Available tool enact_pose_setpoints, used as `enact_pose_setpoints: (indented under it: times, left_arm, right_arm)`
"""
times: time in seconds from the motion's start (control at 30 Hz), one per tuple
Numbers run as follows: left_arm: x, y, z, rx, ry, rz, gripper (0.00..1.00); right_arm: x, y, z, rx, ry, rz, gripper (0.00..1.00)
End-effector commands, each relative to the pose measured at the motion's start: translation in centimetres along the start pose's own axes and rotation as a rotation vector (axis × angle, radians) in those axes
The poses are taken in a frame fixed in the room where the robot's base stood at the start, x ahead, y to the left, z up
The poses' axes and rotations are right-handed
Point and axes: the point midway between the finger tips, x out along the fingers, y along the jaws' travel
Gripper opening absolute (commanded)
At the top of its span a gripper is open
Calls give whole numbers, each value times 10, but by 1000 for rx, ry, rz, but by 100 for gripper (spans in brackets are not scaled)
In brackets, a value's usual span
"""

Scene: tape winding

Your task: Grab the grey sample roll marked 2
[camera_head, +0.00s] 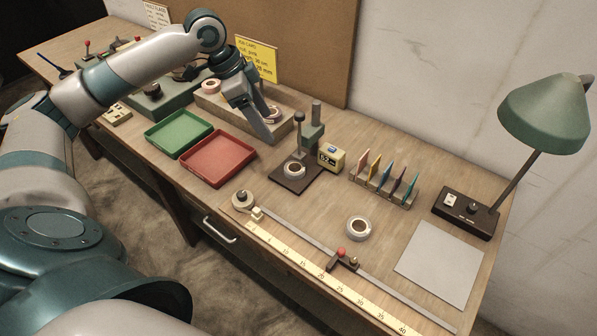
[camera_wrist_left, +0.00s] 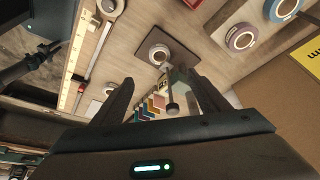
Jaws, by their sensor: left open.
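My left gripper (camera_head: 260,128) hangs over the right front part of the wooden roll block (camera_head: 286,127). It is open, with its two dark fingers apart and nothing between them in the left wrist view (camera_wrist_left: 165,96). That view shows a greyish-purple roll (camera_wrist_left: 241,38) and a blue roll (camera_wrist_left: 281,8) on the block, right of the fingers. I cannot read a 2 on any roll.
A green tray (camera_head: 179,130) and a red tray (camera_head: 218,157) lie left of a gauge stand (camera_head: 312,132) with a roll (camera_head: 293,169) on its base. A loose roll (camera_head: 358,228), card rack (camera_head: 383,180), ruler (camera_head: 330,280) and green lamp (camera_head: 545,112) are to the right.

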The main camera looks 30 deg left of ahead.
Motion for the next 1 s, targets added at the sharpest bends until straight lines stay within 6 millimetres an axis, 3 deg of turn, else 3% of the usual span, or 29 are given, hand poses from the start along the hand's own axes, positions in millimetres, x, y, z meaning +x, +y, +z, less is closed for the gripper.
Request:
enact_pose_setpoints:
  times: [0.57,1.0]
  left_arm:
    - [10,0,1,0,-1,2,68]
    - [80,1,0,-1,-1,4,68]
  right_arm:
    - [0,0,5,0,-11,0,31]
    - [-16,5,52,3,-120,6,31]
